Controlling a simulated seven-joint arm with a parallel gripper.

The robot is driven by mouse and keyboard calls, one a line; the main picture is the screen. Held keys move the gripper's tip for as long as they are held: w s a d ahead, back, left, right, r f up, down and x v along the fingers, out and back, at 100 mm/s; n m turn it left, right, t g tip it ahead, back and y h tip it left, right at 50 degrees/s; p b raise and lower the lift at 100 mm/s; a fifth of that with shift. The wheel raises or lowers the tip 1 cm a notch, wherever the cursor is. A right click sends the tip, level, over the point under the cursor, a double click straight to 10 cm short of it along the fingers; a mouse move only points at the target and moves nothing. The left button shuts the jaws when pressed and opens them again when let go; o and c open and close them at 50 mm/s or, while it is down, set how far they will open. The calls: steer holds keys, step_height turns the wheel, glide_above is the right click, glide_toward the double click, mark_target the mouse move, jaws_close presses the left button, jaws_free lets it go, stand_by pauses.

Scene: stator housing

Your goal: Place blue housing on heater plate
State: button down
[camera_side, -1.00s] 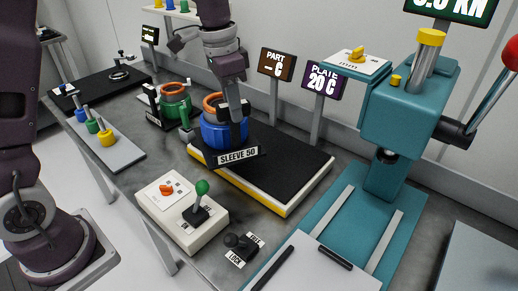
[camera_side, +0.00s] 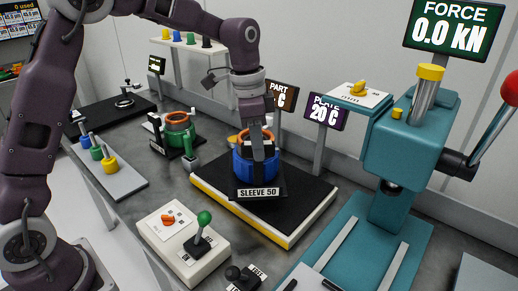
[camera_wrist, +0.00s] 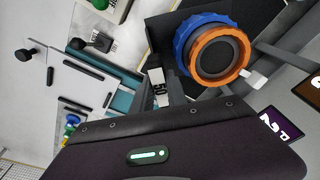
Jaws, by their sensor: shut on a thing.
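The blue housing (camera_side: 244,167) has an orange ring on top and a dark base plate labelled SLEEVE 50. My gripper (camera_side: 260,152) points down and is shut on it. The housing looks upright over the black top of the heater plate (camera_side: 308,194), which has a yellow and white edge. I cannot tell whether its base touches the plate or hangs slightly above it. In the wrist view the blue rim of the housing (camera_wrist: 181,48) shows around the orange ring and dark bore. My fingers hide part of the housing in the side view.
A green housing (camera_side: 188,136) stands behind left. A control box (camera_side: 170,240) with a green-knobbed lever is in front. The teal press (camera_side: 412,130) stands at right. PART (camera_side: 284,97) and PLATE (camera_side: 326,112) signs stand behind the heater plate. The plate's right part is clear.

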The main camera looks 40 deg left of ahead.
mark_target(258, 167)
step_height(258, 167, down, 6)
steer(key=shift+r, duration=0.1)
stand_by(0.4)
steer(key=c, duration=1.3)
jaws_free()
steer(key=shift+f, duration=0.2)
steer(key=r, duration=0.8)
steer(key=s+a+r, duration=0.1)
steer(key=r, duration=0.3)
steer(key=shift+s+r, duration=0.1)
steer(key=shift+r, duration=0.05)
steer(key=s+r+n+t, duration=0.25)
steer(key=s+r, duration=0.25)
steer(key=s, duration=0.4)
steer(key=s+f+n, duration=0.1)
steer(key=s+n, duration=0.1)
steer(key=s, duration=0.4)
steer(key=s+a+f+n+t, duration=0.1)
steer(key=s+n, duration=0.1)
steer(key=s, duration=0.4)
steer(key=s+a+f+n+t+y, duration=0.1)
steer(key=s+f+n, duration=0.1)
steer(key=s, duration=0.4)
steer(key=shift+s+n, duration=0.25)
steer(key=shift+s, duration=0.1)
